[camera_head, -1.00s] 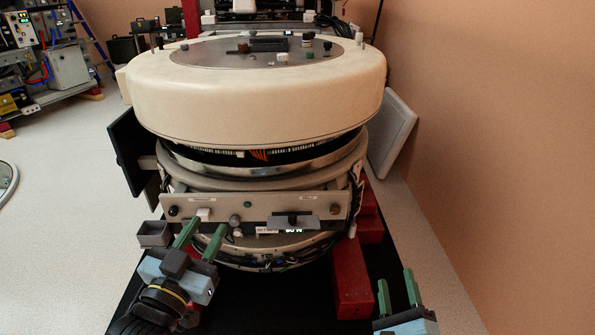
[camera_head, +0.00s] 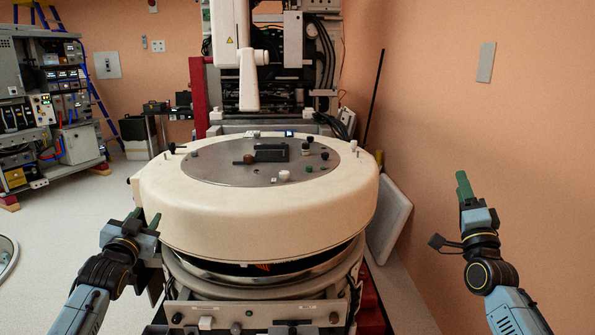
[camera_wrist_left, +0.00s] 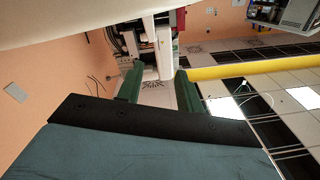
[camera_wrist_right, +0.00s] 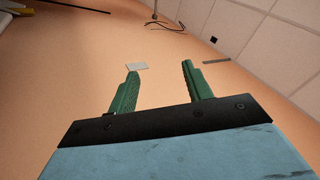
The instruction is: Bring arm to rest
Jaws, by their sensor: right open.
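My left gripper (camera_head: 143,219) is raised beside the left side of the large cream round housing (camera_head: 260,222). In the left wrist view its two green fingers (camera_wrist_left: 156,88) are apart with nothing between them. My right gripper (camera_head: 464,187) is raised on the right, in front of the orange wall and clear of the housing. In the right wrist view its green fingers (camera_wrist_right: 157,88) are apart and empty. Both arms come up from the bottom corners in the head view.
A grey plate with knobs and a dark block (camera_head: 268,152) tops the housing. A white panel (camera_head: 389,222) leans at its right. The orange wall (camera_head: 530,130) bounds the right side. A white machine column (camera_head: 246,60) stands behind. Electronics racks (camera_head: 45,105) stand at the far left.

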